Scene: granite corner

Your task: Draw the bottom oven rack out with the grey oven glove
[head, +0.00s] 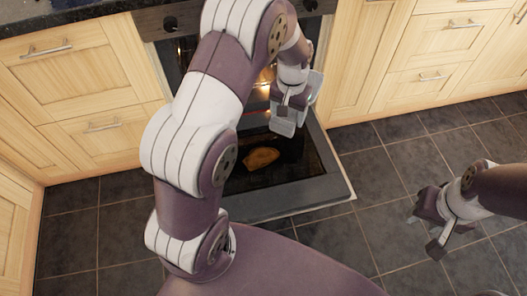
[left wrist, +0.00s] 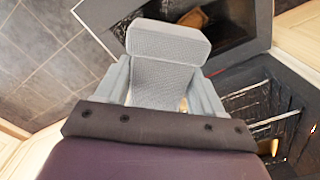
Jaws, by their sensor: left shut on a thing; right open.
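The grey oven glove (head: 284,126) is in my left gripper (head: 291,104), in front of the open oven. In the left wrist view the glove (left wrist: 168,42) sits between the two fingers, which are shut on it. The oven door (head: 285,200) is folded down. The oven cavity (left wrist: 262,108) shows at the right of the left wrist view, with thin wire lines of a rack inside. Which rack level this is, and whether the glove touches it, I cannot tell. My right gripper (head: 437,222) is open and empty over the floor at the right.
A golden-brown patch (head: 262,158) shows on the door's dark glass; I cannot tell whether it is an object or a reflection. Wooden drawers (head: 85,75) flank the oven at left and right (head: 430,75). The dark tiled floor (head: 385,170) is clear at the right.

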